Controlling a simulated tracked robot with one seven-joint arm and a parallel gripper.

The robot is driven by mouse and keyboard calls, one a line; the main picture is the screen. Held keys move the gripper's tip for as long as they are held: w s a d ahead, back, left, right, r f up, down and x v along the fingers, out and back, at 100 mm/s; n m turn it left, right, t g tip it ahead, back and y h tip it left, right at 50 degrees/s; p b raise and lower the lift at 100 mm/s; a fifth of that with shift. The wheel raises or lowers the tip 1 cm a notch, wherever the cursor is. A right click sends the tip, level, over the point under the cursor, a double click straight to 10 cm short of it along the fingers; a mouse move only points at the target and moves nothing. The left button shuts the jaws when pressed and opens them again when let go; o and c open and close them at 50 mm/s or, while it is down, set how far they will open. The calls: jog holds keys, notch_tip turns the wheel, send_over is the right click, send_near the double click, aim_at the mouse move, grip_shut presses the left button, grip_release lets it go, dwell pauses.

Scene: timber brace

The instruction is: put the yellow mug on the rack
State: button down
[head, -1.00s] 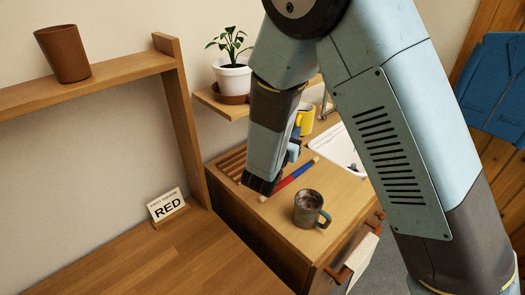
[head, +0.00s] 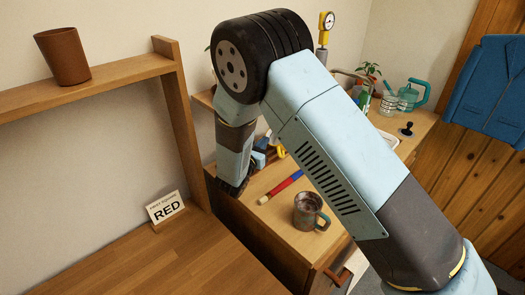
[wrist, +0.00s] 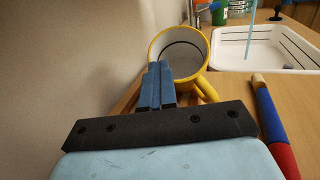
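The yellow mug (wrist: 205,88) is in the upper middle of the wrist view, its opening with a pale inside facing my camera. My gripper (wrist: 156,68) has its two blue fingers close together at the mug's near left rim, and it appears shut on the mug's wall. In the head view only a small yellow part of the mug (head: 281,151) shows beside my gripper (head: 262,152); my arm hides the rest. Wooden slats of the rack (wrist: 127,99) show just left of and below the mug. I cannot tell whether the mug touches them.
A white sink (wrist: 265,50) is to the right in the wrist view. A wall stands close on the left. A brown cup (head: 62,56) is on the shelf.

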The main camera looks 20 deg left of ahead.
notch_tip(320, 180, down, 3)
jog(key=shift+w+f, duration=0.1)
jog(key=shift+f, duration=0.05)
jog(key=c, duration=1.1)
grip_release()
jog(key=shift+c, duration=0.2)
jog(key=shift+a, duration=0.1)
jog(key=s, duration=0.4)
jog(key=s+a, duration=0.1)
jog(key=s, duration=0.3)
jog(key=s+a, duration=0.1)
jog(key=s, duration=0.2)
jog(key=shift+s+f, duration=0.15)
jog(key=shift+s, duration=0.25)
